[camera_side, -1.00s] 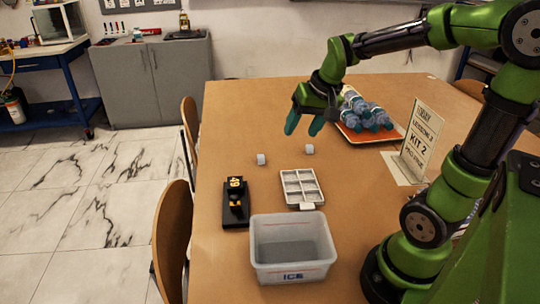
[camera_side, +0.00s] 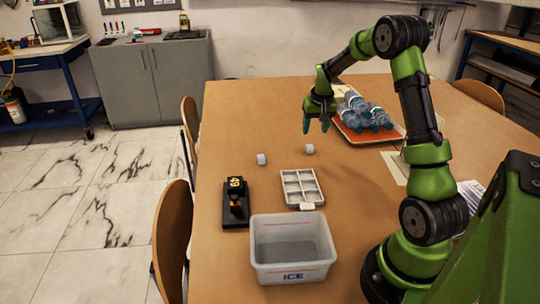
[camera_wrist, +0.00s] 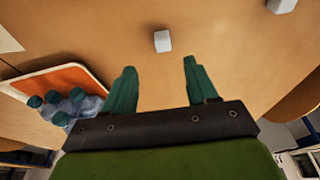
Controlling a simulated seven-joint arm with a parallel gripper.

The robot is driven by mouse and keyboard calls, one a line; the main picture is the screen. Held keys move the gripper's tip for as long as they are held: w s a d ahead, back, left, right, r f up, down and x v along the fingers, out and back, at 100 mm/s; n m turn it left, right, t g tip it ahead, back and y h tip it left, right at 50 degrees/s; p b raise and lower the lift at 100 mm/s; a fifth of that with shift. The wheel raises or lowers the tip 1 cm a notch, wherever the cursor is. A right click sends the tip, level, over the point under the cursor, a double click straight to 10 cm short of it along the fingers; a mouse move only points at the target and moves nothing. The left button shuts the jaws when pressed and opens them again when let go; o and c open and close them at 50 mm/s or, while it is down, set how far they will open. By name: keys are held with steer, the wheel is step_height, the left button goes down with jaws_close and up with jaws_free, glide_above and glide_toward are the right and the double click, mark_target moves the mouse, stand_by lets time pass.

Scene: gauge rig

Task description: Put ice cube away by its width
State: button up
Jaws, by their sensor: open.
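Two small whitish ice cubes lie apart on the table, the left one (camera_side: 261,159) and the right one (camera_side: 309,149). The wrist view shows one cube (camera_wrist: 162,41) ahead of the fingers and another (camera_wrist: 281,5) at the top right edge. My gripper (camera_side: 316,127) is open and empty, above the table behind the right cube; its green fingers also show in the wrist view (camera_wrist: 159,68). A black gauge (camera_side: 236,205) with a small yellow display stands at the left; I cannot read it. A white compartment tray (camera_side: 300,205) and a clear bin marked ICE (camera_side: 291,275) stand nearer the camera.
An orange tray (camera_side: 350,136) with several bottles (camera_side: 365,110) stands just right of my gripper; it also shows in the wrist view (camera_wrist: 80,75). A card stand is mostly hidden behind my arm. Table room around the cubes is clear. Chairs (camera_side: 172,235) stand at the left edge.

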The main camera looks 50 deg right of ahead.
mark_target(310, 146)
steer(key=x, duration=0.8)
steer(key=shift+w+a+f, duration=0.1)
steer(key=shift+w+f, duration=0.15)
steer(key=shift+f, duration=0.05)
jaws_close()
